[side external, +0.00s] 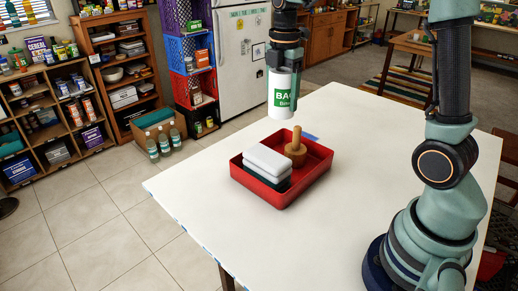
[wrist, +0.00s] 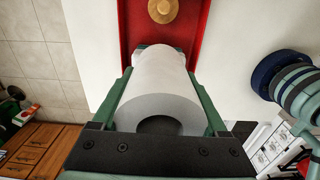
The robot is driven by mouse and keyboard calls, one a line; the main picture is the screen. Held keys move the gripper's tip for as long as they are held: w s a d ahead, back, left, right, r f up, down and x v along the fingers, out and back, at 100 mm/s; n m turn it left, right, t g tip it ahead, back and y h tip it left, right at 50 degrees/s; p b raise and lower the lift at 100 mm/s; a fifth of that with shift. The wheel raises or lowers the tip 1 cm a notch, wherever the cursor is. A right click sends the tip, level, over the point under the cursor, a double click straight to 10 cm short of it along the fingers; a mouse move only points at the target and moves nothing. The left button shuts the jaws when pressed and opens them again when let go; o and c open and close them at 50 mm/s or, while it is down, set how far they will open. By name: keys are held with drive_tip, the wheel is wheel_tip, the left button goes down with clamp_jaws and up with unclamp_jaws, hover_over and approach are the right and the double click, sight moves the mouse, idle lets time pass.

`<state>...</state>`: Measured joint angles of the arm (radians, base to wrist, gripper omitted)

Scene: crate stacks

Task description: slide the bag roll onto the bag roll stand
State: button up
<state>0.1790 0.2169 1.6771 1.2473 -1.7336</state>
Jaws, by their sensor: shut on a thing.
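The bag roll (side external: 282,93) is a white cylinder with a green label, held upright above the table in the side view. My gripper (side external: 283,68) is shut on its upper part. In the wrist view the bag roll (wrist: 163,88) sits between both fingers, its hollow core open toward the camera. The bag roll stand (side external: 296,149) is a wooden base with an upright peg, standing in the red tray (side external: 312,181). The roll is above it and apart, a little left of the peg in the side view. The stand (wrist: 164,8) shows beyond the roll's far end in the wrist view.
Folded white and dark cloths (side external: 268,161) lie in the tray, left of the stand. The white table (side external: 370,130) is mostly clear around the tray. Shelves, crates and a fridge (side external: 240,60) stand beyond the table.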

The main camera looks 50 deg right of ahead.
drive_tip(key=m, duration=0.1)
hover_over(298, 127)
drive_tip(key=shift+f, duration=0.1)
drive_tip(key=shift+f, duration=2.95)
drive_tip(key=shift+f, duration=4.25)
drive_tip(key=o, duration=1.3)
drive_tip(key=shift+o, duration=0.2)
drive_tip(key=shift+r, duration=0.1)
wheel_tip(298, 127, up, 12)
drive_tip(key=shift+f, duration=0.1)
